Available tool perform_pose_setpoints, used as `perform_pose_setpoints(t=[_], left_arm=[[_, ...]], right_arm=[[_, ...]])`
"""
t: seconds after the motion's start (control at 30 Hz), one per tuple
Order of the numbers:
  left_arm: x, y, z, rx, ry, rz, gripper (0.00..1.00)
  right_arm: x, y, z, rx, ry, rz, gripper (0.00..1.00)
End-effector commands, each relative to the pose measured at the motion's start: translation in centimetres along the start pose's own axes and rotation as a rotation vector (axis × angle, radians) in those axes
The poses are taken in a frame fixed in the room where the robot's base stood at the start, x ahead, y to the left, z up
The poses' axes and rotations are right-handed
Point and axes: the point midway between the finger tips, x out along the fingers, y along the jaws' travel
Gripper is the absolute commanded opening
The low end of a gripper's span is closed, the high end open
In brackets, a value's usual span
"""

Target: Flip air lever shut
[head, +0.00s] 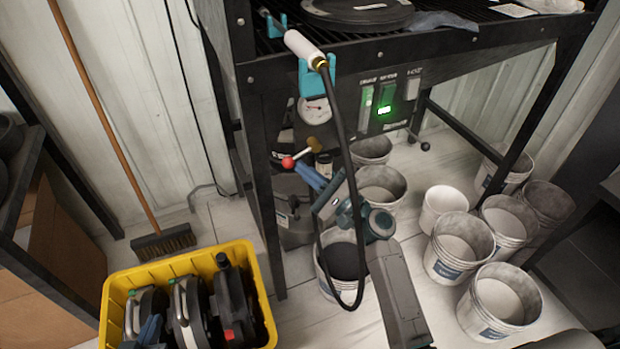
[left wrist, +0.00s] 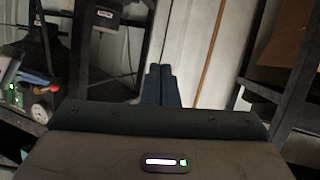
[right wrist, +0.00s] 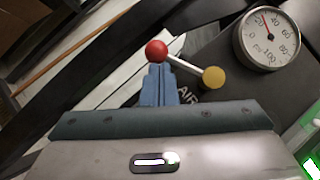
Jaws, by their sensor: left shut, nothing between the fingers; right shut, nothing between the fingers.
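The air lever has a red ball (head: 288,162), a thin silver rod and a brass-coloured pivot (head: 314,144). It sits below the dial gauge (head: 314,110) on the black frame. In the right wrist view the red ball (right wrist: 156,50) is directly beyond the fingertips, and the rod slants down right to the pivot (right wrist: 213,77) beside the letters "AIR". My right gripper (head: 305,172) is shut and empty, its tips close to the ball; I cannot tell whether they touch.
A black hose (head: 345,160) hangs in front of the frame near my right arm. A yellow crate (head: 110,300) of black parts stands at lower left. Several pale buckets (head: 460,245) stand on the floor. A broom (head: 163,243) leans on the wall. Green-lit switches (head: 386,98) sit right of the gauge.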

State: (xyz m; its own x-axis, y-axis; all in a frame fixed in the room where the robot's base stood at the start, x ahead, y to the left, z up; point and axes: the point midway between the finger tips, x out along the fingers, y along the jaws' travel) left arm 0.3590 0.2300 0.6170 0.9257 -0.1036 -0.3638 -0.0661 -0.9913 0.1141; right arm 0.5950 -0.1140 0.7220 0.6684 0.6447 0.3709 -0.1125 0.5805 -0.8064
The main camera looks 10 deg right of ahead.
Motion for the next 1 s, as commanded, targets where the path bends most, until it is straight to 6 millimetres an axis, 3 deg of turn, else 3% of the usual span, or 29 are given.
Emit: perform_pose_setpoints(t=[0.2, 0.4, 0.7, 1.0], left_arm=[[0.7, -0.2, -7.9, 0.057, 0.404, -0.004, 0.00], [-0.8, 0.1, -13.1, 0.098, 0.692, 0.002, 0.00], [-3.5, 0.7, -17.3, 0.138, 0.971, 0.014, 0.00], [-5.0, 1.0, -18.7, 0.154, 1.091, 0.022, 0.00]], right_arm=[[0.3, 0.3, 0.4, 0.091, 0.000, -0.074, 0.00], [0.7, 0.1, 0.8, 0.169, 0.000, -0.136, 0.00], [1.1, -0.2, 1.3, 0.210, 0.000, -0.171, 0.00], [1.3, -0.4, 1.6, 0.210, 0.000, -0.169, 0.00]])
